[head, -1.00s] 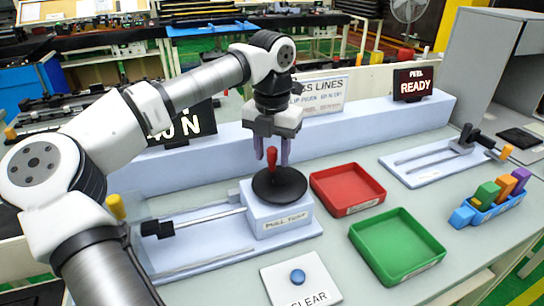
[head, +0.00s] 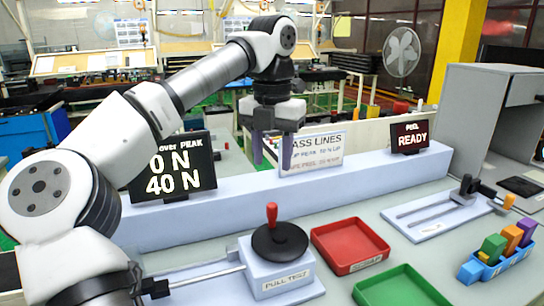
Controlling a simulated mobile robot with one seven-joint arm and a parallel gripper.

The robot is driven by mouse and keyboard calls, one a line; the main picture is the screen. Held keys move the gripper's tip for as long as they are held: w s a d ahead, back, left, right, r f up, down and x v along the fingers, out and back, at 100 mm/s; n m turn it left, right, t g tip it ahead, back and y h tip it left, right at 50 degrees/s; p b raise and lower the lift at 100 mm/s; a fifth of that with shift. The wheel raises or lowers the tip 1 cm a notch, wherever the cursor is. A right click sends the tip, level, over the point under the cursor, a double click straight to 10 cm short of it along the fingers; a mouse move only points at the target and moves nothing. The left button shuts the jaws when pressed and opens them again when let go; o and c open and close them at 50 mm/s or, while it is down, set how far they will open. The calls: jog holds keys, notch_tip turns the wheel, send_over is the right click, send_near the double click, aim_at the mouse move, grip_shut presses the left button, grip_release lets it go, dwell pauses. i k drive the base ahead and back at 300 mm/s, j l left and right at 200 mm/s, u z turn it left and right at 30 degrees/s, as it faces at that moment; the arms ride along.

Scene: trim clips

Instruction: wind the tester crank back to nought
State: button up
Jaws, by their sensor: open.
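The pull tester (head: 283,283) is a pale block labelled PULL TEST, with a black round crank disc (head: 280,243) on top. A red crank handle (head: 271,214) stands upright near the disc's far left edge. The display (head: 172,168) behind reads 0 N above 40 N, its top line partly hidden by my arm. My gripper (head: 272,153) is open and empty, pointing down, above and behind the crank and apart from it. The tester's rod (head: 205,275) runs left from the block toward a black clamp, partly hidden by my arm.
A red tray (head: 350,246) and a green tray (head: 402,288) lie right of the tester. A second display (head: 410,137) reads READY. A peel tester slide (head: 437,215) and a blue rack of coloured clips (head: 497,262) stand at the right. A white sign (head: 311,154) stands behind my gripper.

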aim_at(274, 241)
jog(key=k, duration=1)
